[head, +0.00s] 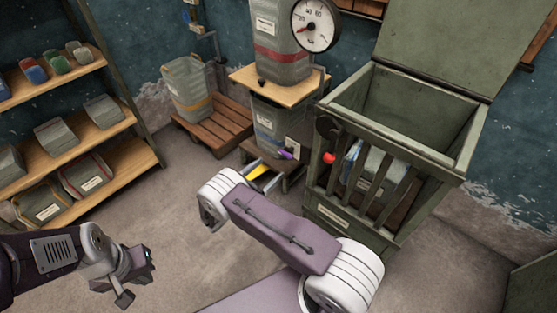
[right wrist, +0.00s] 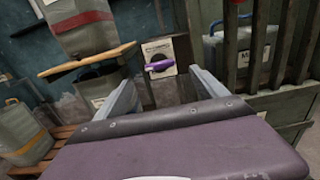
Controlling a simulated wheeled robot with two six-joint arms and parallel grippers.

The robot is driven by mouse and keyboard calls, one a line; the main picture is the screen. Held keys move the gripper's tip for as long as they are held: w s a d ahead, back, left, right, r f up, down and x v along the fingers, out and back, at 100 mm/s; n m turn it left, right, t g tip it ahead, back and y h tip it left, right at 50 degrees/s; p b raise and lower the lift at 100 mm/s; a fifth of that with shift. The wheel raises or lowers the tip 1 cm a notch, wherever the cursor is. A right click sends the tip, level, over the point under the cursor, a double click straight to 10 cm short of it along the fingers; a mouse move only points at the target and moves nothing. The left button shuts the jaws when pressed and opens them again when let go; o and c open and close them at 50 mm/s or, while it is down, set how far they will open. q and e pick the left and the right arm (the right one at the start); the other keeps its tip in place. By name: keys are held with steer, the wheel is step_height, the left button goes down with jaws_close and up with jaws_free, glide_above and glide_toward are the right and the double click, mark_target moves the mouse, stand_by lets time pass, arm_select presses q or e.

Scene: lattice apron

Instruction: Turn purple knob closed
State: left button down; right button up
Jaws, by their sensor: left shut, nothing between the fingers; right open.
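The purple knob (head: 286,154) sits on a small pale plate (head: 293,143), low beside the stacked grey bins in the head view. In the right wrist view the knob (right wrist: 158,66) lies roughly horizontal across the plate (right wrist: 160,48). My right gripper (head: 264,177) is in front of the knob and is open. In the right wrist view its two fingers (right wrist: 166,90) stand apart, with the knob seen between and beyond them, apparently not touched. My left gripper (head: 128,282) is shut and empty at the lower left, far from the knob.
A green slatted crate (head: 335,215) with an open lid and a red ball-like knob (head: 329,157) stands right of the plate. A round gauge (head: 314,25) hangs above. Shelves (head: 80,135) line the left. A bin (head: 187,90) stands on a wooden pallet (head: 215,128). The floor between is clear.

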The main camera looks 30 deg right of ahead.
mark_target(284, 156)
steer(key=x, duration=0.8)
steer(key=shift+w+f+b, duration=0.1)
steer(key=shift+b, duration=0.25)
steer(key=c, duration=1.4)
steer(key=shift+o, duration=0.2)
steer(key=m+b, duration=0.1)
steer(key=m, duration=0.4)
steer(key=shift+f, duration=0.1)
steer(key=m+b, duration=0.1)
steer(key=m, duration=0.3)
steer(key=m+b, duration=0.1)
steer(key=m, duration=0.3)
steer(key=shift+m, duration=0.4)
steer(key=shift+m+b, duration=0.6)
steer(key=shift+m, duration=1.3)
